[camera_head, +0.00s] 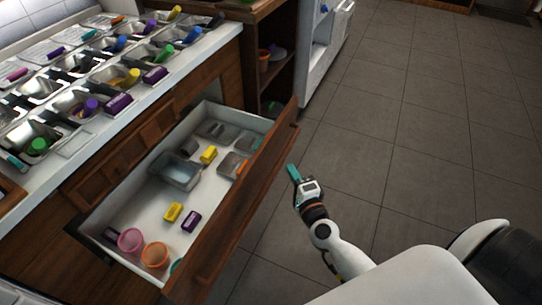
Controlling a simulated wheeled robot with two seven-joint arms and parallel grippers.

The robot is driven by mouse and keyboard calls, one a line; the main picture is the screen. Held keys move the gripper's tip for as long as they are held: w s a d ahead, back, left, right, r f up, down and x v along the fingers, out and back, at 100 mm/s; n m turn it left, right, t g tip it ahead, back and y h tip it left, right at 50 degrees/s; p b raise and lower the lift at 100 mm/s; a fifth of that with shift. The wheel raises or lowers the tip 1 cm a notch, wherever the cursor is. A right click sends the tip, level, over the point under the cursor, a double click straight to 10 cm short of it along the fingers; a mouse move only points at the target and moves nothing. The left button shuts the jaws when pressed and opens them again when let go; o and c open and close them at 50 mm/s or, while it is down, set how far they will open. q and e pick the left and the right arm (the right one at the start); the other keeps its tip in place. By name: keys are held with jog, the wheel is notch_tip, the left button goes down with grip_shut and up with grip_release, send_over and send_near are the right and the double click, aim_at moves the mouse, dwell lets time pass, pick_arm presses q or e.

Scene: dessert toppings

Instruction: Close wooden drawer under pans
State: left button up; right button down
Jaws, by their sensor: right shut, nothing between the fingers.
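The wooden drawer (238,207) is pulled well out from the wooden cabinet (125,145) below the counter with the metal pans (90,105). Inside it lie metal containers (176,172), yellow and purple items, and pink and orange bowls (154,254). My right gripper (293,172) is shut and empty. It is just to the right of the drawer's front panel, near its far end, in front of its outer face. I cannot tell whether it touches the panel. My left gripper is not in view.
The counter (215,52) runs along the left with several pans and coloured-handled scoops. An open shelf (275,65) and a white appliance (325,50) stand at the back. The tiled floor (430,140) on the right is clear.

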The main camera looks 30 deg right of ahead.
jog(key=w, duration=0.5)
jog(key=w+a, duration=0.1)
jog(key=w, duration=0.1)
jog(key=shift+w, duration=0.2)
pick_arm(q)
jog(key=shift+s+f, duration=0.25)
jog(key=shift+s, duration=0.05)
pick_arm(e)
jog(key=shift+w+a, duration=0.45)
